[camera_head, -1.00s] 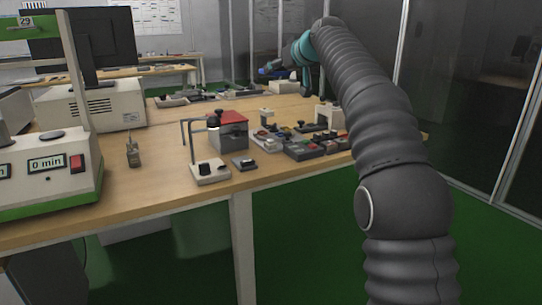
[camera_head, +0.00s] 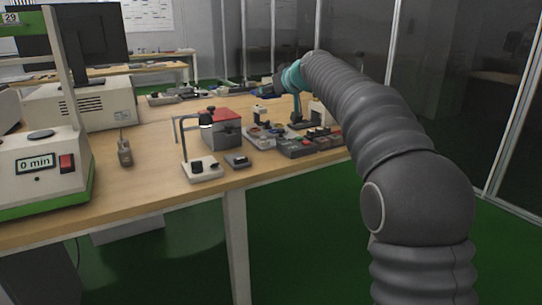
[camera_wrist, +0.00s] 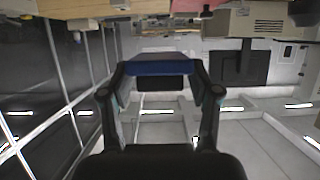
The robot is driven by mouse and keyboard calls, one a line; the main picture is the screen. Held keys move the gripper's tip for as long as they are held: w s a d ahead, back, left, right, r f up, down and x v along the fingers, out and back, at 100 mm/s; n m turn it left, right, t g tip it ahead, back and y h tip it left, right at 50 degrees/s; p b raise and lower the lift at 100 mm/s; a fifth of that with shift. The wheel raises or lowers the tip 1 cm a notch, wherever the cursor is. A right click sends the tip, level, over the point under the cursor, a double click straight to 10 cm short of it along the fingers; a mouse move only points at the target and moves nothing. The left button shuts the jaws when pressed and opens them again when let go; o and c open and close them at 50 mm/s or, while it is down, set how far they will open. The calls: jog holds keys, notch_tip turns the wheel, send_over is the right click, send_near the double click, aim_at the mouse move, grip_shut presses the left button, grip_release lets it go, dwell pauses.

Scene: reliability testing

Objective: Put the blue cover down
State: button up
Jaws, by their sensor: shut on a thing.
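The blue cover (camera_wrist: 161,68) shows as a blue strip with a dark part under it, between the fingertips in the wrist view. My gripper (camera_wrist: 163,80) is shut on it, one finger at each end. In the head view my gripper (camera_head: 278,84) is small, at the far end of my arm, above the back of the wooden table (camera_head: 150,178). The cover is too small there to make out surely. I cannot tell its height above the table.
A grey box with a red top (camera_head: 221,130) stands mid-table. A white lamp-like device (camera_head: 202,170) stands at the front edge.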

send_over(272, 162)
notch_tip(272, 162, down, 16)
jog(key=shift+w+r+b, duration=0.1)
jog(key=shift+w+b, duration=0.05)
jog(key=shift+b, duration=0.3)
jog(key=shift+f+b, duration=0.95)
jog(key=shift+f, duration=1.2)
jog(key=shift+f+b, duration=0.15)
jog(key=shift+b, duration=0.15)
jog(key=o, duration=1.2)
jog(key=shift+c, duration=0.2)
jog(key=shift+r+p, duration=0.2)
jog(key=shift+p, duration=0.6)
